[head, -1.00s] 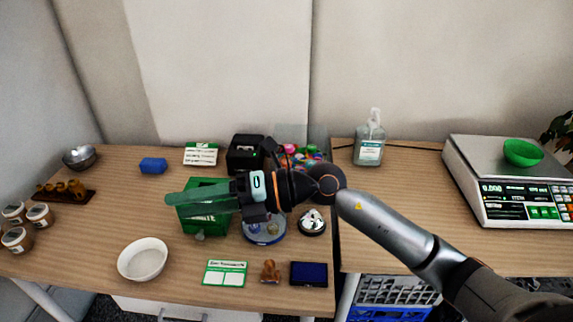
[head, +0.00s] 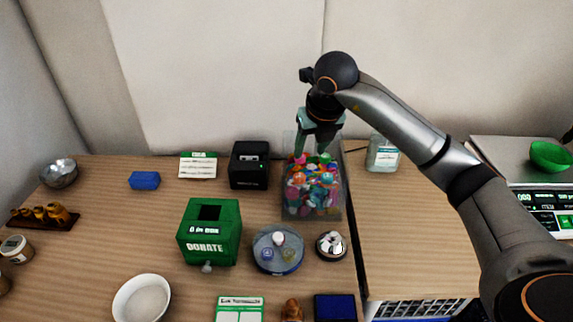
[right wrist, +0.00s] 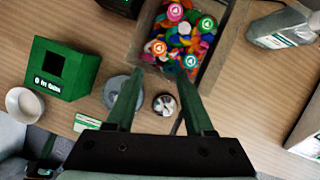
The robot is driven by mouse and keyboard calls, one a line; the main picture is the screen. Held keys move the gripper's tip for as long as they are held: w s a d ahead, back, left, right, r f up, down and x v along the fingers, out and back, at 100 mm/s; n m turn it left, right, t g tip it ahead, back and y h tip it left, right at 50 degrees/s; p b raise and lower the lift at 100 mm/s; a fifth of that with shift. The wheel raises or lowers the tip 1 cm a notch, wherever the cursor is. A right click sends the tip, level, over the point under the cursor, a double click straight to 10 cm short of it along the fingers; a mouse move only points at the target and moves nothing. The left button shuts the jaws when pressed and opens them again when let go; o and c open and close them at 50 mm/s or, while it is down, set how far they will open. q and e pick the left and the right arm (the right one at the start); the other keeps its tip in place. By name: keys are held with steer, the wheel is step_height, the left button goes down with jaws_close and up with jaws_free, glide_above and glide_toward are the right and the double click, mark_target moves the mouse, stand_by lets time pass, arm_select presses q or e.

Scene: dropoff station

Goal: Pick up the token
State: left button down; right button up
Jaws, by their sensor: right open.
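Many colourful tokens (head: 312,190) fill a clear, open-topped bin (head: 317,216) at the right edge of the left table. In the right wrist view, several round tokens with white marks, one of them green (right wrist: 190,62), lie on top of the heap inside the bin (right wrist: 205,82). My right gripper (head: 314,150) points down over the back part of the bin, open and empty. In the right wrist view its two green fingers (right wrist: 161,72) spread apart near the bin's edge. I cannot tell whether the tips touch any token. My left gripper is not in view.
A green donation box (head: 210,232), a round clear dish (head: 278,252) and a bell (head: 331,246) stand left of and before the bin. A black printer (head: 249,166) stands to its left, a sanitizer bottle (head: 382,156) to its right. A gap separates the tables.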

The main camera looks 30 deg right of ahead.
steer(key=x, duration=0.7)
steer(key=shift+w, duration=0.3)
steer(key=shift+x, duration=2.75)
steer(key=shift+s+a, duration=0.1)
steer(key=shift+s, duration=0.05)
steer(key=shift+c, duration=0.3)
jaws_close()
